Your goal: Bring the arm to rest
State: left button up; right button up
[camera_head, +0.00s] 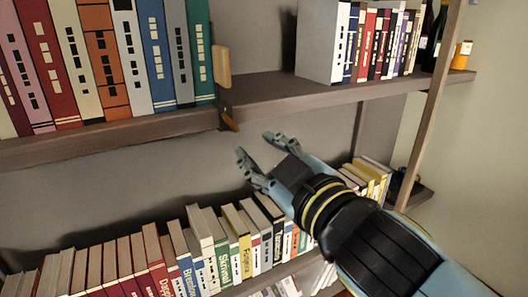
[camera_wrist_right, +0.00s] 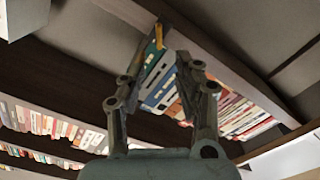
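My right gripper (camera_head: 259,152) is open and empty in the head view. Its arm comes in from the lower right, and its fingers point up and left, in front of the gap between the upper shelf and the lower row of books. In the right wrist view the two fingers of the right gripper (camera_wrist_right: 160,82) stand apart with nothing held between them. Books show behind and between them. My left gripper is not in view.
The upper shelf (camera_head: 290,92) holds large books (camera_head: 155,52) at left and a smaller row (camera_head: 378,42) at right. A wooden bookend (camera_head: 222,66) stands beside the green book. Bottles and an orange item (camera_head: 462,54) stand far right. A lower shelf holds many books (camera_head: 205,240).

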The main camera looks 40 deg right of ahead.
dwell(0.5)
notch_tip(320, 180, down, 27)
jog(key=w+a+g+y, duration=0.1)
jog(key=w+g+y, duration=0.15)
jog(key=g, duration=0.25)
jog(key=s+d+f+g+b, duration=0.1)
jog(key=s+f+g, duration=0.1)
jog(key=s+f, duration=0.5)
jog(key=s+d+f+g, duration=0.15)
jog(key=s+f, duration=0.25)
jog(key=f, duration=0.8)
jog(key=s+f+m+g, duration=0.1)
jog(key=s+f, duration=0.3)
jog(key=s, duration=0.4)
jog(key=s+d+f+m+g, duration=0.1)
jog(key=s+f+g, duration=0.3)
jog(key=s, duration=0.5)
jog(key=s+f+m+g+y, duration=0.1)
jog(key=s+f+g, duration=0.2)
jog(key=s+f, duration=0.3)
jog(key=s, duration=0.3)
jog(key=shift+s+d+m, duration=0.25)
jog(key=shift+d+m, duration=0.05)
jog(key=shift+m, duration=0.1)
